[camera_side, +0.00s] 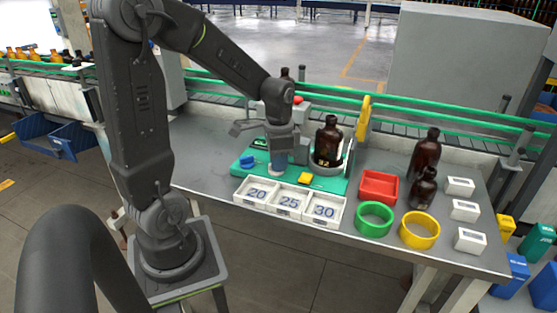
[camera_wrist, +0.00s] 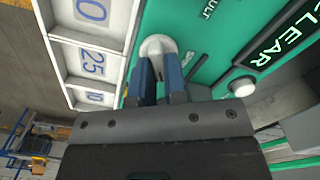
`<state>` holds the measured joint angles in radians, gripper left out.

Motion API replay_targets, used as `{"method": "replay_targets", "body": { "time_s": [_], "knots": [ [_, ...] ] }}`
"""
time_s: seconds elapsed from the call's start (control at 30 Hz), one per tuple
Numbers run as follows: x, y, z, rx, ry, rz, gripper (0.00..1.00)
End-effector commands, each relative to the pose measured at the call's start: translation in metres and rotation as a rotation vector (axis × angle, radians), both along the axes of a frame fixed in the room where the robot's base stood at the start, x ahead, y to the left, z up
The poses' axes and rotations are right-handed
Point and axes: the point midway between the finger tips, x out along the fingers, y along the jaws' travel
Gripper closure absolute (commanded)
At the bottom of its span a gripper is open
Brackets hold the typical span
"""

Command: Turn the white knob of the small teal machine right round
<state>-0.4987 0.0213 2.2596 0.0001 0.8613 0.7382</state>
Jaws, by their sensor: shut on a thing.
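The teal machine (camera_side: 331,185) lies flat on the grey table, with an amber bottle (camera_side: 328,145) standing upright in a holder on it. In the wrist view its teal panel (camera_wrist: 205,20) carries a white knob (camera_wrist: 156,46) and a dark display reading "CLEAR". My gripper (camera_wrist: 159,66) points down at the panel, with its two blue fingers shut on either side of the white knob. In the side view my gripper (camera_side: 277,168) stands over the machine's left half, and the knob is mostly hidden by the fingers.
White trays (camera_side: 290,213) marked 20, 25 and 30 sit close in front of the machine. A red tray (camera_side: 379,187), a green ring (camera_side: 374,219), a yellow ring (camera_side: 420,230) and amber bottles (camera_side: 424,155) stand to the right. A second white button (camera_wrist: 243,86) is near the display.

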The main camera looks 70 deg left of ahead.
Motion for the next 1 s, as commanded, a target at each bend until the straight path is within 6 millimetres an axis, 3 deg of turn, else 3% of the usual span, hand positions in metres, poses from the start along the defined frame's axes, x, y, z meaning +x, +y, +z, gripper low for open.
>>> {"method": "replay_targets", "body": {
  "time_s": [0.3, 0.8, 0.83, 1.0],
  "knots": [
    [0.0001, -0.0007, 0.0012, 0.0, -0.002, -0.107, 1.0],
    [0.0003, -0.0006, 0.0013, 0.001, -0.002, -0.128, 1.0],
    [0.0002, -0.0006, 0.0013, 0.001, -0.002, -0.128, 0.86],
    [0.0001, -0.0006, 0.0008, 0.001, -0.002, -0.126, 0.7]
  ]
}}
